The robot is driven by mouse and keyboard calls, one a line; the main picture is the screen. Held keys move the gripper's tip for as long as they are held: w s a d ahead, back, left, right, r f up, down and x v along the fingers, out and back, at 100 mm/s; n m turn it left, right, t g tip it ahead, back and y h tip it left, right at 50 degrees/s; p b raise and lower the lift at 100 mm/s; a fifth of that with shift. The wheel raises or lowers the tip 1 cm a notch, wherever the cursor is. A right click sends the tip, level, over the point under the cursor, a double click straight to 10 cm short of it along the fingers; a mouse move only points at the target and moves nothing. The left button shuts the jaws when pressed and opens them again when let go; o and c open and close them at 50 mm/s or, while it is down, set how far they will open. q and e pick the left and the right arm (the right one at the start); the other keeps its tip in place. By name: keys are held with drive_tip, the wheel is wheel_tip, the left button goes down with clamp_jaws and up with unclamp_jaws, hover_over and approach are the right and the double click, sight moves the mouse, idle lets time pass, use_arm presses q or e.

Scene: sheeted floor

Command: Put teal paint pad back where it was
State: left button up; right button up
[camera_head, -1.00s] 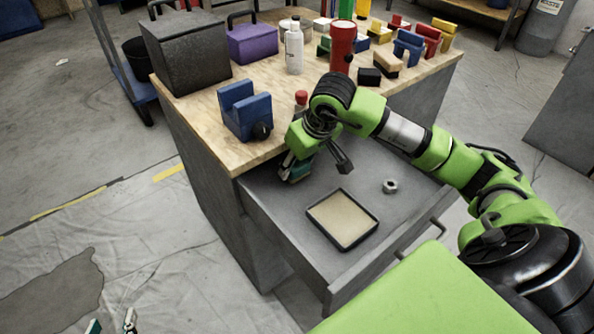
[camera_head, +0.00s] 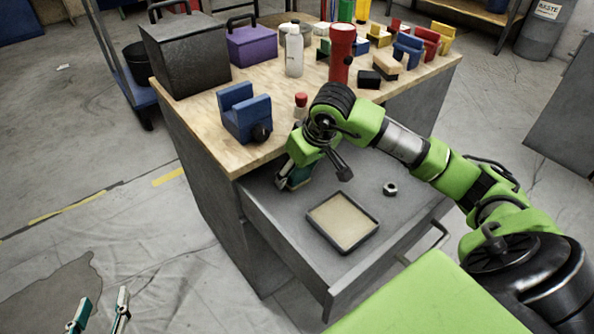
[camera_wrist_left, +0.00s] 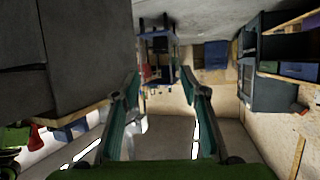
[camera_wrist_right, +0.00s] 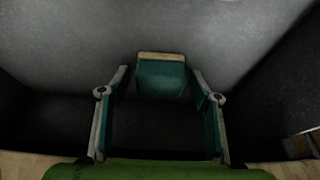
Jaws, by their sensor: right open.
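The teal paint pad (camera_wrist_right: 162,78), a teal block with a beige edge, lies in the open grey drawer in the right wrist view. My right gripper (camera_head: 290,182) reaches down into the drawer's back left part. Its fingers are open, with the pad between or just beyond the fingertips in the right wrist view. In the head view the pad cannot be told apart from the teal fingers. My left gripper (camera_head: 98,314) is open and empty over the floor at the bottom left; its spread fingers show in the left wrist view (camera_wrist_left: 161,90).
A black-rimmed tray with a beige inside (camera_head: 342,222) and a hex nut (camera_head: 390,189) lie in the drawer. On the worktop above stand a blue vise-like block (camera_head: 243,112), a red-capped bottle (camera_head: 301,104), a white bottle (camera_head: 294,52) and a red flashlight (camera_head: 341,55).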

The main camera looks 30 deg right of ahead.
sight(297, 170)
drive_tip(key=p+v, duration=0.1)
drive_tip(key=v, duration=0.5)
drive_tip(key=shift+w+p, duration=0.1)
drive_tip(key=shift+p, duration=0.2)
use_arm(q)
drive_tip(key=s+a+f+g+y+p, duration=0.1)
drive_tip(key=s+a+f+g+y, duration=0.1)
drive_tip(key=s+a+f+g, duration=0.2)
drive_tip(key=s+f+g, duration=0.3)
drive_tip(key=s+f, duration=0.2)
drive_tip(key=s, duration=0.1)
drive_tip(key=shift+s+f, duration=0.2)
drive_tip(key=shift+s, duration=0.2)
use_arm(e)
drive_tip(key=v, duration=0.6)
use_arm(q)
drive_tip(key=shift+a, duration=0.1)
